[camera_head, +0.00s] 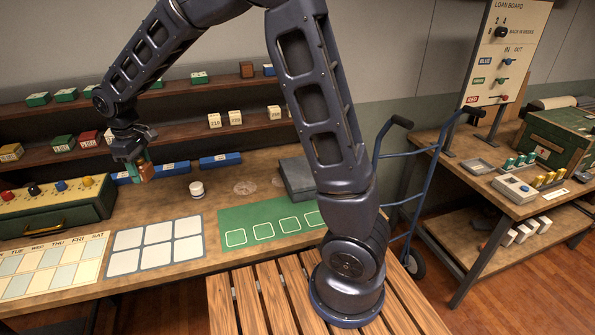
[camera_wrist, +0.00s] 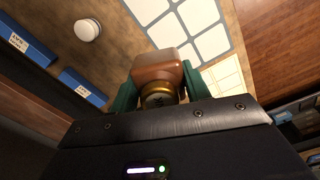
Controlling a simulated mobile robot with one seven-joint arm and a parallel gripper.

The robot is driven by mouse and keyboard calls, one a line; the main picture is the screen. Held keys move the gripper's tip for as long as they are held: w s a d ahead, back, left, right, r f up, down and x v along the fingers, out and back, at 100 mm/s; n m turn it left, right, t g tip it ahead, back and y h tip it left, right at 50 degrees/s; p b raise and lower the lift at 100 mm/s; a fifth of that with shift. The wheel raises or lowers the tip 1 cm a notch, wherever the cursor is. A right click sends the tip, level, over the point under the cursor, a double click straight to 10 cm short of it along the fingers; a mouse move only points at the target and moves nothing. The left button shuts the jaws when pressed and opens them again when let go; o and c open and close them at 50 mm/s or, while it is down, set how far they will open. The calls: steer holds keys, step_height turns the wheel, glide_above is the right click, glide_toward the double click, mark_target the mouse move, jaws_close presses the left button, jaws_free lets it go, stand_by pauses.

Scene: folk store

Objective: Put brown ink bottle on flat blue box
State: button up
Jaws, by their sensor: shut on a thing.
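My gripper (camera_head: 138,163) is shut on a brown ink bottle (camera_head: 147,172), held above the back of the worktable. In the wrist view the brown bottle (camera_wrist: 158,63), with its gold cap, sits between the green fingers of my gripper (camera_wrist: 158,88). Flat blue boxes with white labels lie along the back of the table: a left one (camera_head: 124,178), a middle one (camera_head: 174,169) and a right one (camera_head: 220,160). The bottle is close to the left and middle boxes in the head view. The wrist view shows two blue boxes (camera_wrist: 82,88) left of the bottle, apart from it.
A white round jar (camera_head: 197,189) stands in front of the boxes. A green drawer unit (camera_head: 60,208) is at the left. White-square and green mats (camera_head: 272,220) cover the front. A dark grey slab (camera_head: 297,177) lies right. Shelves (camera_head: 180,128) with small boxes stand behind.

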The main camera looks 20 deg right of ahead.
steer(key=w+d+r+m, duration=0.1)
steer(key=w+d+m, duration=0.1)
steer(key=w+d, duration=0.35)
steer(key=w+d+r+m, duration=0.1)
steer(key=w+d+m, duration=0.15)
steer(key=d, duration=0.55)
step_height(320, 180, up, 3)
steer(key=m, duration=0.9)
glide_above(303, 170)
step_height(303, 170, down, 19)
steer(key=shift+w+r, duration=0.1)
steer(key=o, duration=0.6)
steer(key=shift+f, duration=0.2)
steer(key=o, duration=0.5)
steer(key=shift+c, duration=0.2)
steer(key=shift+r, duration=0.1)
